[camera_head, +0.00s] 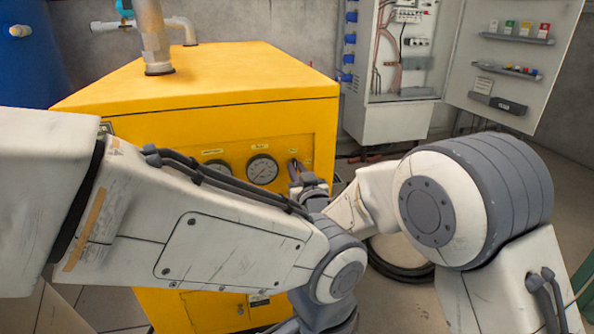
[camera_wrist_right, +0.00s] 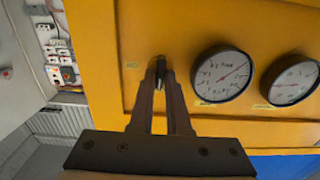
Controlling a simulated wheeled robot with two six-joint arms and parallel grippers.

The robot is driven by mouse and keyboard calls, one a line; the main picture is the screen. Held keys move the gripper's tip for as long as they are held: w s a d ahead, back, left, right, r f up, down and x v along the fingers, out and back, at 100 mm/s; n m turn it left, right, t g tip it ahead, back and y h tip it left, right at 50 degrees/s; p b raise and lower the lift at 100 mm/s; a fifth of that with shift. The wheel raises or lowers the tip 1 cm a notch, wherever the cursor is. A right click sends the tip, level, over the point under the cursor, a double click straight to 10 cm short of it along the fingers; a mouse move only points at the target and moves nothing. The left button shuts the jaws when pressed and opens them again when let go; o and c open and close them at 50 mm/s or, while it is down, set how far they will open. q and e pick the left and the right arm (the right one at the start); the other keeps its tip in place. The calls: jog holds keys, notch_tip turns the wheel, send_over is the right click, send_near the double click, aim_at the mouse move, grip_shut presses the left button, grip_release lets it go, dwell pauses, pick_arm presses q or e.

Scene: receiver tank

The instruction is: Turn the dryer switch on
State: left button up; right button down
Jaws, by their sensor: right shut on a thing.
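The yellow dryer (camera_head: 240,125) stands in the middle of the head view, its front panel facing me. My right gripper (camera_head: 296,168) reaches the panel just right of the gauges. In the right wrist view the fingertips (camera_wrist_right: 160,74) are close together at the panel, shut on the small dark dryer switch (camera_wrist_right: 161,63). The fingers cover most of the switch, so I cannot tell which way it is turned. My left arm crosses the front of the dryer in the head view, but its gripper does not show.
Two round gauges, one (camera_head: 262,169) nearest the gripper and another (camera_head: 217,170), sit on the panel. A pipe (camera_head: 153,40) rises from the dryer top. An open electrical cabinet (camera_head: 395,122) stands behind right. A blue tank (camera_head: 28,60) stands at the left. Black hose (camera_head: 395,268) lies on the floor.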

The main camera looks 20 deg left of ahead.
jog(key=m+b, duration=0.3)
jog(key=m, duration=0.1)
jog(key=shift+d+f, duration=0.1)
jog(key=shift+f, duration=0.1)
jog(key=shift+w+d+f+m+b, duration=0.1)
jog(key=shift+m+b, duration=2.65)
jog(key=shift+m, duration=0.75)
jog(key=shift+w+d+m+b, duration=0.1)
jog(key=shift+m+b, duration=2.6)
jog(key=shift+m, duration=0.8)
jog(key=c, duration=0.9)
grip_release()
